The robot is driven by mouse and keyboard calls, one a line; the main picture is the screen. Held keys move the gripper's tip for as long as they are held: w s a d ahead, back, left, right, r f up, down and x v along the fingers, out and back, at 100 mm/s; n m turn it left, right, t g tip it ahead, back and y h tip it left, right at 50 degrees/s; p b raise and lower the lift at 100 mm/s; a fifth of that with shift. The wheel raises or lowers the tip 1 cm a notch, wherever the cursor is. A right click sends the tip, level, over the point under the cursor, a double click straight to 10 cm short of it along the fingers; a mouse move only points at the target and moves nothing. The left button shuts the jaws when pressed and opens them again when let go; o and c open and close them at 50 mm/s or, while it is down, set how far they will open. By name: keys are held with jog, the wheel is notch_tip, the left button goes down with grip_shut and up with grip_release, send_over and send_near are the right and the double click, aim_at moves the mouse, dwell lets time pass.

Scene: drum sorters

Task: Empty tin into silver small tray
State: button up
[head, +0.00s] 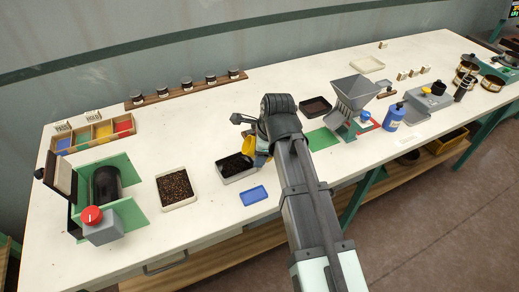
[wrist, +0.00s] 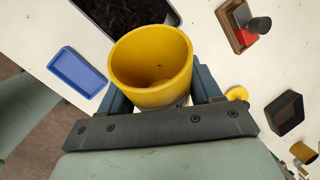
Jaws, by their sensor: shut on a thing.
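My gripper (wrist: 160,95) is shut on a yellow tin (wrist: 140,98), its fingers on either side. In the wrist view I look into the tin's open mouth; its inside looks bare apart from a small dark speck. In the head view the tin (head: 249,158) is mostly hidden by my gripper (head: 262,152). The small silver tray (head: 241,179) holds dark material and lies just beside and below the tin, toward the left. The wrist view shows part of this dark content beyond the tin's rim. I cannot tell the exact height between them.
A blue lid-like tray (head: 254,196) lies in front of the silver tray. A pale tray of brown grains (head: 176,204) and a green drum machine (head: 105,185) stand to the left. A dark tray (head: 316,107) and a grey hopper (head: 354,92) are to the right.

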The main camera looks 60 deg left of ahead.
jog(key=g, duration=0.2)
jog(key=g+y, duration=0.1)
jog(key=g, duration=0.1)
jog(key=shift+w+d+f+m+y, duration=0.1)
jog(key=shift+w+m+y, duration=0.05)
jog(key=shift+m+y, duration=0.15)
jog(key=w+g, duration=0.1)
jog(key=w+g+y, duration=0.1)
jog(key=shift+d+g, duration=0.3)
jog(key=shift+g, duration=0.1)
jog(key=shift+w+d+f+m+g+y, duration=0.15)
jog(key=shift+w+f+m+g+y, duration=0.15)
jog(key=shift+f+g+y, duration=0.45)
jog(key=shift+w+d+f+m+g+y, duration=0.2)
jog(key=shift+w+f+g+y, duration=0.2)
jog(key=shift+g, duration=0.55)
jog(key=shift+r, duration=0.1)
jog(key=shift+r, duration=1.95)
